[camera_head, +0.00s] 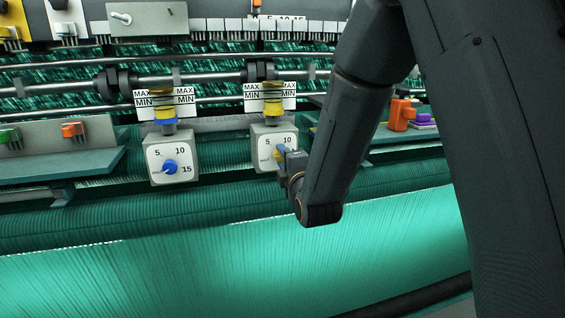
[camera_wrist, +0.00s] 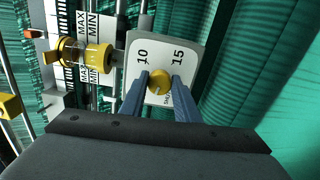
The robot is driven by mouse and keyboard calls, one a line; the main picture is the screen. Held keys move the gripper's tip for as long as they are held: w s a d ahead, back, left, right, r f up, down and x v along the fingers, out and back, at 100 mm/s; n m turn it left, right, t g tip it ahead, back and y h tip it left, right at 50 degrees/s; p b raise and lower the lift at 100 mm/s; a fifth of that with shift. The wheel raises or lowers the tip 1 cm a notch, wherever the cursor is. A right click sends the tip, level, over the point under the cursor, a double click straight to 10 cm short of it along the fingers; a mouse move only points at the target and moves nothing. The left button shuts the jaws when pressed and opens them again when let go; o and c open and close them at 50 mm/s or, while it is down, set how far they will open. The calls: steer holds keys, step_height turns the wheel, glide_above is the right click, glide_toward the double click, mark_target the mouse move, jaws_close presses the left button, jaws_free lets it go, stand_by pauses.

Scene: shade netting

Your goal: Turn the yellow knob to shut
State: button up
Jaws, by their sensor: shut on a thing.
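The yellow knob (camera_head: 279,154) is on the front of a pale dial box (camera_head: 261,155) in the head view, partly hidden by my gripper (camera_head: 289,161). In the wrist view the yellow knob (camera_wrist: 159,80) sits between the two blue-grey fingers of my gripper (camera_wrist: 160,84), which are shut on it from both sides. The dial plate (camera_wrist: 184,46) shows 10 and 15 there. Small lettering beside the knob is too small to read surely. Which mark the knob points at cannot be told.
A like box with a blue knob (camera_head: 170,167) stands to the left. Yellow-collared gauges marked MAX and MIN sit above both boxes. An orange valve (camera_head: 401,114) and a purple block (camera_head: 424,119) are at right. Green netting (camera_head: 200,270) spreads below.

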steer(key=shift+a+n+b, duration=0.1)
steer(key=shift+n+b, duration=0.95)
steer(key=shift+n, duration=3.15)
steer(key=o, duration=1.1)
steer(key=shift+c, duration=0.2)
steer(key=shift+r, duration=0.1)
steer(key=shift+s, duration=0.1)
steer(key=b+v, duration=0.1)
steer(key=v, duration=0.6)
steer(key=shift+s, duration=0.35)
